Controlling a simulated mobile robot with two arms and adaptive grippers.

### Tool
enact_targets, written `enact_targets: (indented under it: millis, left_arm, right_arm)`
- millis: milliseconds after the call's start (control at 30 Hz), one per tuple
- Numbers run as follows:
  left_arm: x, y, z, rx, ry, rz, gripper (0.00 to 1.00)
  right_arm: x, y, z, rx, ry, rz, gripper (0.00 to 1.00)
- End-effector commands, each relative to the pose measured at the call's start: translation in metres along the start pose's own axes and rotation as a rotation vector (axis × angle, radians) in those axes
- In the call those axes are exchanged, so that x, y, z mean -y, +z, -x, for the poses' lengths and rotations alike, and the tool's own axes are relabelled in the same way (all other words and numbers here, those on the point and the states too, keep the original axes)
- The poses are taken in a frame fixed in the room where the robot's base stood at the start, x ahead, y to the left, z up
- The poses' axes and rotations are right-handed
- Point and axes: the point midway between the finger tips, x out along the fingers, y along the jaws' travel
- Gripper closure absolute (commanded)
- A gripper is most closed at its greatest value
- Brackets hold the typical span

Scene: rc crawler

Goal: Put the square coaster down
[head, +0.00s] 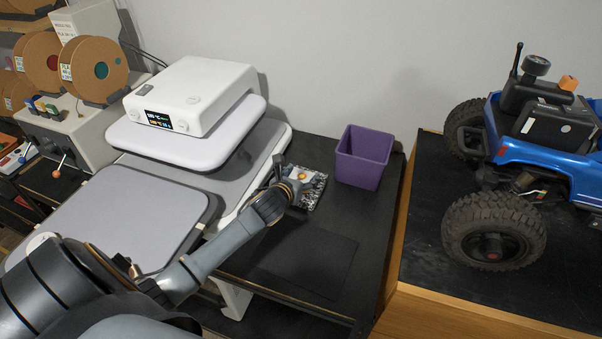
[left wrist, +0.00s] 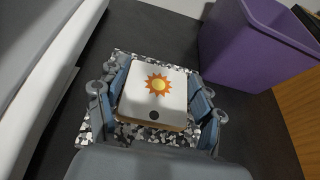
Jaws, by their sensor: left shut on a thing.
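The square coaster (left wrist: 154,92) is white with rounded corners, an orange and yellow sun and a dark dot. My left gripper (left wrist: 153,105) is shut on it, with one finger at its left side and one at its right. A black-and-white speckled square (left wrist: 97,127) lies on the dark table under the coaster; I cannot tell whether the two touch. In the head view my left gripper (head: 293,186) covers most of the coaster (head: 303,176), above the speckled square (head: 317,192). My right gripper is not in view.
A purple bin (head: 364,158) stands just right of the speckled square. A white device on a grey-and-white stand (head: 270,150) is close on the left. The dark table (head: 325,250) is clear in front. A blue crawler (head: 535,150) stands on a wooden-edged bench at right.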

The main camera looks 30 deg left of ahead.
Motion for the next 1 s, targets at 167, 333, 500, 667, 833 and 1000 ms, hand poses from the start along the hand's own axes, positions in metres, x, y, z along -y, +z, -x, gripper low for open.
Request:
enact_targets:
  millis: [167,333,500,667,833,1000]
  left_arm:
    - [0.0,-0.001,0.0,0.002,0.0,-0.002,0.64]
    - [0.0,-0.004,-0.001,0.001,0.0,-0.002,0.64]
    - [0.0,-0.003,-0.001,0.001,0.0,-0.001,0.1]
    - [0.0,-0.003,-0.001,0.001,0.0,-0.001,0.1]
    - [-0.001,0.0,0.0,0.001,0.0,0.0,0.1]
    - [-0.001,-0.003,0.017,0.001,0.0,-0.005,0.1]
  right_arm:
    - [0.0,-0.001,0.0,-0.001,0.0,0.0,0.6]
    - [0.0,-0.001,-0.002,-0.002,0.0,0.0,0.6]
    - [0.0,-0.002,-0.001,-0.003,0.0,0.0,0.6]
    - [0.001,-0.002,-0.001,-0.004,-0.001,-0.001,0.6]
    - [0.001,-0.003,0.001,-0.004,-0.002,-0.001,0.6]
    - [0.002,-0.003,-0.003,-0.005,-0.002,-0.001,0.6]
